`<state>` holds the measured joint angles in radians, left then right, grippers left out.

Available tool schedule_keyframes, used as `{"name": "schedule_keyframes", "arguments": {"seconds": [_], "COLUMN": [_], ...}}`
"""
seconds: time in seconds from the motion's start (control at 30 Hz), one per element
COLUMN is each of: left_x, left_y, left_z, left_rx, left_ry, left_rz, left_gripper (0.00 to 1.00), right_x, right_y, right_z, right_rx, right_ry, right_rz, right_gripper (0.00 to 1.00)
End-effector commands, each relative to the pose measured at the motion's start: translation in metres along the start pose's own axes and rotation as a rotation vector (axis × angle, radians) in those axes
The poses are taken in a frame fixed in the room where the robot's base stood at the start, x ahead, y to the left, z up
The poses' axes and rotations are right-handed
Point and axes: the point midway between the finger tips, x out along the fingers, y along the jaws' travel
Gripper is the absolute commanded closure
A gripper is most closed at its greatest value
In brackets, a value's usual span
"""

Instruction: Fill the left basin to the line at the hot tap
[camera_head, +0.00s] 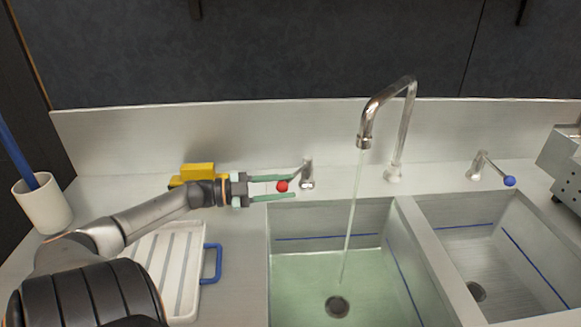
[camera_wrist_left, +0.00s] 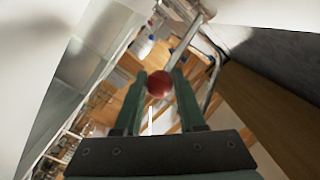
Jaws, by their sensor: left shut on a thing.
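My left gripper (camera_head: 284,187) is shut on the red knob (camera_head: 282,186) of the hot tap (camera_head: 307,176), behind the left basin. In the left wrist view the red knob (camera_wrist_left: 159,84) sits between the green fingers. Water runs in a thin stream (camera_head: 351,215) from the chrome spout (camera_head: 365,138) into the left basin (camera_head: 398,232). Greenish water (camera_head: 300,285) covers the basin floor and drain. Its surface lies below the blue line (camera_head: 325,237) on the back wall. My right gripper is not in view.
The right basin (camera_head: 450,225) looks empty, with a blue-knobbed tap (camera_head: 509,181) behind it. Left are a yellow block (camera_head: 197,172), a white ribbed tray (camera_head: 165,255) with a blue handle and a white cup (camera_head: 43,203). A metal appliance (camera_head: 563,160) stands far right.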

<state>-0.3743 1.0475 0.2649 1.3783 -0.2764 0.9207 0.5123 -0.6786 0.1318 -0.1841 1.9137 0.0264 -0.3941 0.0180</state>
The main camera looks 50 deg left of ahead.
Motion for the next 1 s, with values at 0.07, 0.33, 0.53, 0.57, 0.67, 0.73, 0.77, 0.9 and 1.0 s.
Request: {"name": "schedule_keyframes", "arguments": {"seconds": [0.07, 0.33, 0.53, 0.57, 0.67, 0.73, 0.77, 0.9, 1.0], "left_x": [-0.003, -0.007, -0.007, -0.007, -0.007, -0.007, -0.007, -0.007, -0.007], "left_y": [0.002, -0.002, -0.002, -0.002, -0.002, -0.002, -0.002, -0.003, -0.003], "left_z": [0.007, 0.007, 0.007, 0.007, 0.007, 0.007, 0.007, 0.006, 0.006], "left_rx": [-0.001, -0.003, -0.003, -0.003, -0.003, -0.002, -0.002, -0.001, 0.000], "left_ry": [0.013, 0.045, 0.047, 0.047, 0.046, 0.046, 0.046, 0.047, 0.049], "left_rz": [0.023, 0.056, 0.059, 0.059, 0.059, 0.058, 0.058, 0.057, 0.056], "left_gripper": [1.00, 1.00, 1.00, 1.00, 1.00, 0.56, 0.53, 0.37, 0.31], "right_x": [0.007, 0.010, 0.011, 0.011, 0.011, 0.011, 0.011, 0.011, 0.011], "right_y": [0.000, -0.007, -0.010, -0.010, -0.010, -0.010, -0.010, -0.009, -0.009], "right_z": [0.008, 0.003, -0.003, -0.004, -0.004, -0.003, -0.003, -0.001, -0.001], "right_rx": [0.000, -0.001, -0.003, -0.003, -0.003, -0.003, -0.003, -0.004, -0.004], "right_ry": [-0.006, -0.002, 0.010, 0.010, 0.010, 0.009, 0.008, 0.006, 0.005], "right_rz": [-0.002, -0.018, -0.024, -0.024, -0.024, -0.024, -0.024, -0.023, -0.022], "right_gripper": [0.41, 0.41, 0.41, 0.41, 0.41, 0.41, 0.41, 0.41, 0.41]}}
